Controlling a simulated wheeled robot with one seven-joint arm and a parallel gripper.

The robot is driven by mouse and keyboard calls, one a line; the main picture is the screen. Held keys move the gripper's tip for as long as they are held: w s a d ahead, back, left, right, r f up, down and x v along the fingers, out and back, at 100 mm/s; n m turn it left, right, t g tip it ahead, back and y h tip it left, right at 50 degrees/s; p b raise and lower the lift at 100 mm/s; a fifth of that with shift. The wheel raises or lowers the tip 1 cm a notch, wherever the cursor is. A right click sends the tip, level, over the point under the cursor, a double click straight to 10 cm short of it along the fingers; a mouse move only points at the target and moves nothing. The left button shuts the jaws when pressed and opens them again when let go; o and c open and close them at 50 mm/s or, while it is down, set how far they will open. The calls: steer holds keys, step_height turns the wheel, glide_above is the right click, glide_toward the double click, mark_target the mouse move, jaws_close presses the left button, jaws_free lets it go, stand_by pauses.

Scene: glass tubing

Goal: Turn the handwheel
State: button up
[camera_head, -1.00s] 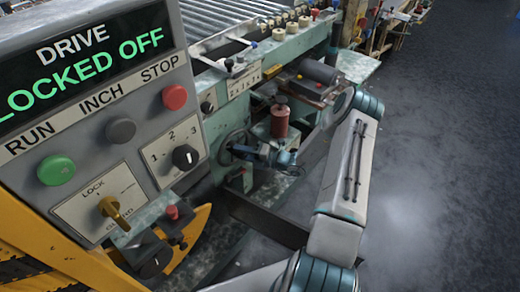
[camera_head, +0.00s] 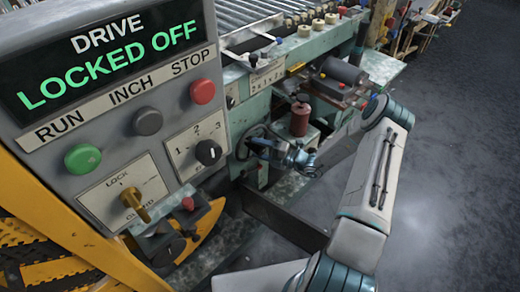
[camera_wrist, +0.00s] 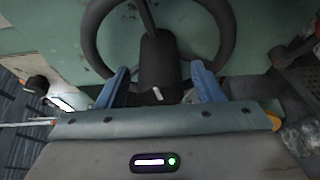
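The handwheel (camera_wrist: 91,40) is a dark ring on a green machine panel, seen at the top of the wrist view. Its dark handle (camera_wrist: 160,60) points toward the wrist camera. My gripper (camera_wrist: 159,72) has its two blue fingers either side of the handle, with a gap visible on each side, so it looks open around it. In the head view my gripper (camera_head: 258,148) is in front of the handwheel (camera_head: 247,136), which it partly hides.
The grey control panel (camera_head: 150,120) reads DRIVE LOCKED OFF and stands close on the left. A red-brown cylinder (camera_head: 300,117) stands just behind my gripper. A roller conveyor (camera_head: 255,15) runs at the back. The floor (camera_head: 460,150) on the right is clear.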

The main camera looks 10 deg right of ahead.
steer(key=v, duration=1.4)
